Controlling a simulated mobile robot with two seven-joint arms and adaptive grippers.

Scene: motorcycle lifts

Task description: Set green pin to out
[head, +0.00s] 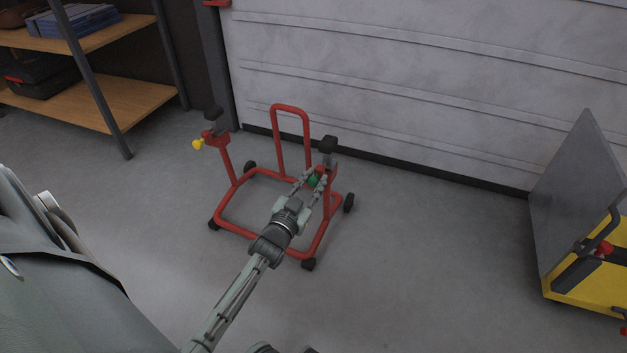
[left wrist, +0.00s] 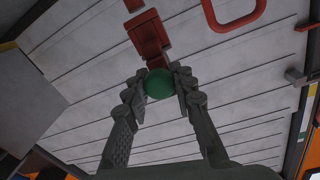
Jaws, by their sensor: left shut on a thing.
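The green pin (head: 312,181) is a round green knob on the right upright of a red wheeled lift stand (head: 276,245). My left gripper (head: 314,182) reaches it from the front, with its fingers on either side of the knob. In the left wrist view the green pin (left wrist: 159,84) sits between the fingertips of my left gripper (left wrist: 160,84), just below a red bracket (left wrist: 148,36). The gripper is shut on the pin. How far the pin sits in or out of the bracket cannot be told.
A yellow knob (head: 198,144) is on the stand's left upright. A wooden shelf (head: 110,100) stands at the back left. A yellow cart with a grey panel (head: 575,200) is at the right. The floor around the stand is clear, with a pale ribbed wall (head: 420,85) behind.

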